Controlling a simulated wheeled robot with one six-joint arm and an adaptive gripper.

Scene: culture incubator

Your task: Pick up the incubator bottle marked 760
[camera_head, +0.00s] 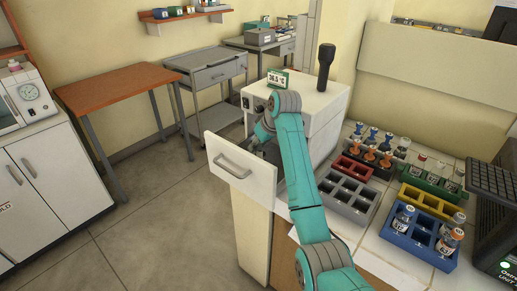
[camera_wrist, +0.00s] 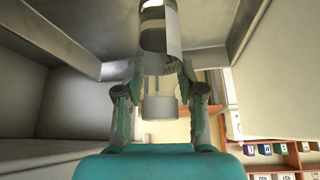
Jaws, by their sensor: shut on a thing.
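The incubator (camera_head: 312,105) is a white box with a temperature display on top, and its white front door (camera_head: 240,170) with a grey handle stands open. My gripper (camera_head: 262,138) is at the opening, partly hidden behind the door and my own arm. In the wrist view my gripper (camera_wrist: 160,92) is shut on a bottle (camera_wrist: 160,107) with a translucent grey end and a pale, dark-edged label. The bottle's number is not readable from here. The bottle cannot be made out in the head view.
On the right counter stand a grey rack (camera_head: 347,200), a red rack (camera_head: 353,168), a yellow rack (camera_head: 428,201), a blue rack (camera_head: 411,238) with bottles, and a green rack (camera_head: 433,183) with vials. Floor at left is clear.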

